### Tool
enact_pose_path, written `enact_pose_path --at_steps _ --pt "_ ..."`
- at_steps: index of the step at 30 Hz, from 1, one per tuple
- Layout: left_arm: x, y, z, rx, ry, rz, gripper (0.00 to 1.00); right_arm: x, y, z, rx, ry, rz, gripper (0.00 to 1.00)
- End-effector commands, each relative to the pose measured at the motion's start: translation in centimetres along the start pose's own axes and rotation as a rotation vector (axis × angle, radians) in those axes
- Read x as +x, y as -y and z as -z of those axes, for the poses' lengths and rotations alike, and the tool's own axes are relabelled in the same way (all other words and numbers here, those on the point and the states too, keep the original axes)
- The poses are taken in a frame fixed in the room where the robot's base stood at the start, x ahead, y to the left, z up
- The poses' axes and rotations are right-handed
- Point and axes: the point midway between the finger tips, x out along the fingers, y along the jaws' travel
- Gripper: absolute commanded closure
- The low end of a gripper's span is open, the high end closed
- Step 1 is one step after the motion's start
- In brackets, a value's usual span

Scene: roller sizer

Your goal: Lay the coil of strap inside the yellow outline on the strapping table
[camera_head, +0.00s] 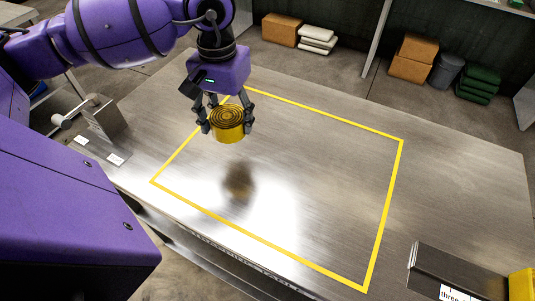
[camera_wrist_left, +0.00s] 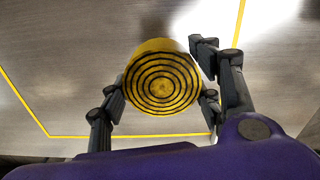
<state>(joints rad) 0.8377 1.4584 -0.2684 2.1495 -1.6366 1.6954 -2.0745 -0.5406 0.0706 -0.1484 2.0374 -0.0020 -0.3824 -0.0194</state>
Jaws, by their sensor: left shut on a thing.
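The coil of strap (camera_head: 228,128) is yellow with dark rings on its top face. My left gripper (camera_head: 226,117) is shut on it and holds it above the metal strapping table (camera_head: 460,175). In the head view the coil appears within the yellow outline (camera_head: 385,215), with a dark reflection on the tabletop below it. In the left wrist view the coil (camera_wrist_left: 163,78) sits between the fingers of my left gripper (camera_wrist_left: 165,95), its ringed face towards the camera. Part of the outline (camera_wrist_left: 22,98) shows beyond it. My right gripper is not in view.
A dark metal holder with a label (camera_head: 455,275) and a yellow bin (camera_head: 522,285) stand at the table's right front. A bracket (camera_head: 105,118) and small labels are at the left edge. Boxes (camera_head: 412,60) lie on the floor behind. The outlined area is bare.

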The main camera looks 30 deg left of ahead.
Motion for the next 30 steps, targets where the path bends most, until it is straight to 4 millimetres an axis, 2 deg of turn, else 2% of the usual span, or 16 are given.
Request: enact_pose_path --at_steps 1,3,10,19,25,30 --pt "0.2 -1.7 0.0 0.009 -0.003 -0.009 0.70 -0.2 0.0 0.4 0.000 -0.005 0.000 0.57" --pt "0.9 -3.3 0.0 0.008 -0.002 -0.009 0.70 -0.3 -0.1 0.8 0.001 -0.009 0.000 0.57" --pt "5.1 -6.5 0.0 0.002 0.000 -0.004 0.70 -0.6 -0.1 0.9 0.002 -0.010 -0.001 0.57" --pt "7.2 -8.0 0.0 0.001 0.000 -0.001 0.70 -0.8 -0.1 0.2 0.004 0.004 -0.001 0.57" --pt "10.0 -8.0 0.0 -0.001 0.001 0.001 0.70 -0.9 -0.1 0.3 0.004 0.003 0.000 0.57" --pt "10.2 -8.0 0.1 0.000 -0.002 0.000 0.70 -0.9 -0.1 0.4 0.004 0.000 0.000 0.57"
